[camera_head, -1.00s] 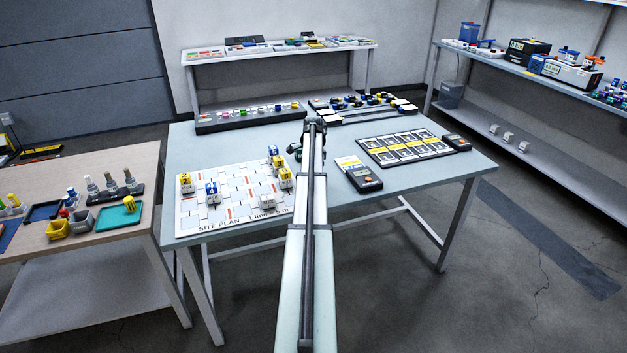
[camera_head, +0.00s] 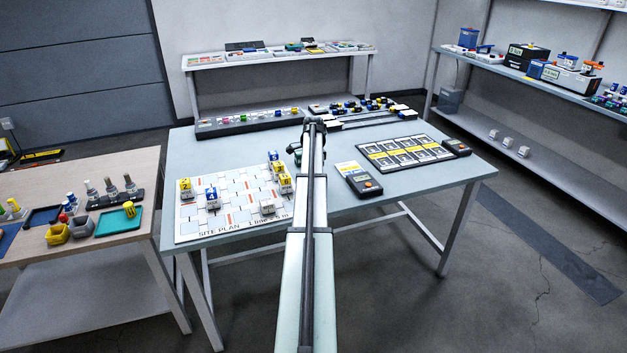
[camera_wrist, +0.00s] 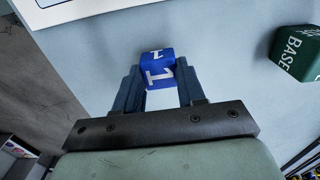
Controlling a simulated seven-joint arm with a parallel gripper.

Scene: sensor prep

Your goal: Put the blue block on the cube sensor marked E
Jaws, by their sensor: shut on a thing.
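In the wrist view my gripper (camera_wrist: 160,88) is shut on the blue block (camera_wrist: 158,72), which is marked with a white 1. The block sits between the fingertips, over the pale tabletop. No letter E is legible on any cube.
A green block marked BASE (camera_wrist: 298,52) is close to the right of my gripper in the wrist view. A handheld meter (camera_head: 364,182) and a dark panel of cards (camera_head: 378,163) lie right of my arm. A rack of coloured pieces (camera_head: 248,122) stands at the back.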

